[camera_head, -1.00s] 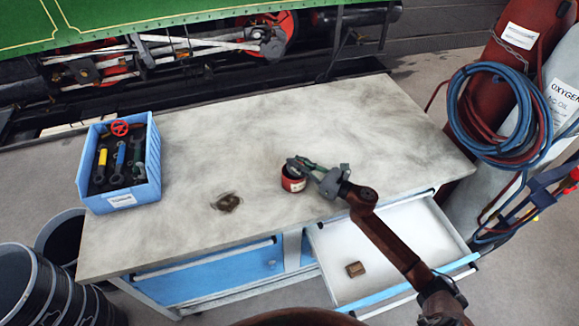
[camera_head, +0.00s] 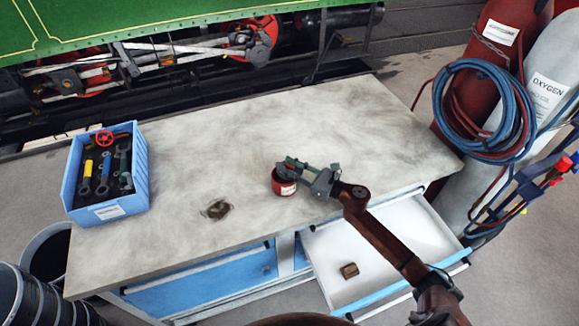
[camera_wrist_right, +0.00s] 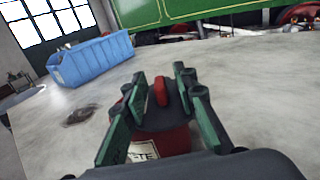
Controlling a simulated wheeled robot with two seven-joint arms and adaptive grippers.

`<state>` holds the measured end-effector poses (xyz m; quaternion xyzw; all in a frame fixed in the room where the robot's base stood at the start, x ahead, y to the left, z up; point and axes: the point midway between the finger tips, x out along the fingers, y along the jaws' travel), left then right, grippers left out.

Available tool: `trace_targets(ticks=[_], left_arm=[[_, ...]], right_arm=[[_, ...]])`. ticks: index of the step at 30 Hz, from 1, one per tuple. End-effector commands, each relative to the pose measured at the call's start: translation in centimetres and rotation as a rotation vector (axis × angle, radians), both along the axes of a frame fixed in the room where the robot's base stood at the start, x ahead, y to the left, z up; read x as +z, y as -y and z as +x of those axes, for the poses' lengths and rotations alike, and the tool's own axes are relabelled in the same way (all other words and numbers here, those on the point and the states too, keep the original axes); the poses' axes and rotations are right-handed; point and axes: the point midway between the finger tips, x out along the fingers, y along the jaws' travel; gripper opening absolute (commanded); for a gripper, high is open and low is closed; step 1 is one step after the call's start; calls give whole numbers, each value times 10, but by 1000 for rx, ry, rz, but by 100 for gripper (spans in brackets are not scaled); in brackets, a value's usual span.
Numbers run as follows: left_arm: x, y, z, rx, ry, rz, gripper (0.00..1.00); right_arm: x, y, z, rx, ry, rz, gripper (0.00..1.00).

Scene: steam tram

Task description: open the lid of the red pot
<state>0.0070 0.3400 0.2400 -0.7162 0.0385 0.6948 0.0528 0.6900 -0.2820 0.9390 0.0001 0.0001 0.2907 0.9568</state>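The red pot (camera_head: 284,188) stands upright on the grey worktop, with a pale label on its side. In the right wrist view the pot (camera_wrist_right: 165,142) sits under my gripper, and its dark lid (camera_wrist_right: 176,106) with a red knob (camera_wrist_right: 160,92) is on top. My right gripper (camera_wrist_right: 160,77) is open, with its green-padded fingers on either side of the knob and a gap showing on each side. In the head view the right gripper (camera_head: 297,166) is over the pot and partly hides the lid. My left gripper is not in view.
A blue bin (camera_head: 138,188) of tools stands at the worktop's left end. A dark stain (camera_head: 216,209) marks the top. An open drawer (camera_head: 405,232) with a small brown block (camera_head: 349,270) juts out in front. Gas cylinders (camera_head: 545,90) with hoses stand right. The back of the worktop is clear.

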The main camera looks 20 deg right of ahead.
Motion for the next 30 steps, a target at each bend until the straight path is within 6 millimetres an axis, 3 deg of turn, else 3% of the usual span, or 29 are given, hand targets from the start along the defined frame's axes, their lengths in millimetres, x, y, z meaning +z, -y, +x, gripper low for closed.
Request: trace_targets(ticks=[8,21,30], left_arm=[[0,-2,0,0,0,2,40],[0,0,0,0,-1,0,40],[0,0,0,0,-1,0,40]], right_arm=[[-1,7,-10,-1,-1,0,26],[-1,54,-81,-2,-2,0,26],[0,66,-100,1,0,0,26]])
